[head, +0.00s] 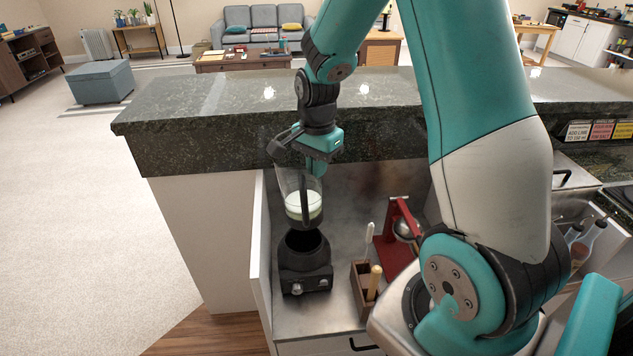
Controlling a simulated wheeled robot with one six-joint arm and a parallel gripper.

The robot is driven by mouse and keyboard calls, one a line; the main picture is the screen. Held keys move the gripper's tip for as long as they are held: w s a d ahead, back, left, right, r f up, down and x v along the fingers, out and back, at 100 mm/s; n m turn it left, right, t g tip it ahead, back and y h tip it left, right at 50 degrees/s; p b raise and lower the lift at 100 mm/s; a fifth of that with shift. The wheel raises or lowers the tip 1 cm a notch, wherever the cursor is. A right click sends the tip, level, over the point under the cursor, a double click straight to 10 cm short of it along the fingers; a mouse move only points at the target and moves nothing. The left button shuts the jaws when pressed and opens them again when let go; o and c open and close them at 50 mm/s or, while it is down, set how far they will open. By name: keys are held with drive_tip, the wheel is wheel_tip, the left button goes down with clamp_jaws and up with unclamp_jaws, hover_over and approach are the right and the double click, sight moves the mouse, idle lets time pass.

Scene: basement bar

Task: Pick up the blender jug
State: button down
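The blender jug (292,206) is clear, with pale green-white liquid in its lower part and a dark handle facing me. It hangs roughly upright just above the black blender base (304,279), whose round dark top shows open below it. My gripper (303,168) comes down from above and is shut on the jug near its top. The fingers partly hide the jug's upper part, and the exact contact is hard to see.
A raised dark stone bar ledge (220,130) runs behind the steel worktop (345,205). Right of the base stand a wooden holder (362,291) with utensils and a red stand (395,250) with a metal part. A pale side panel (261,265) borders the worktop on the left.

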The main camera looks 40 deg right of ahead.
drive_tip(key=shift+r+b, duration=0.3)
drive_tip(key=shift+r, duration=4.55)
drive_tip(key=shift+d, duration=0.1)
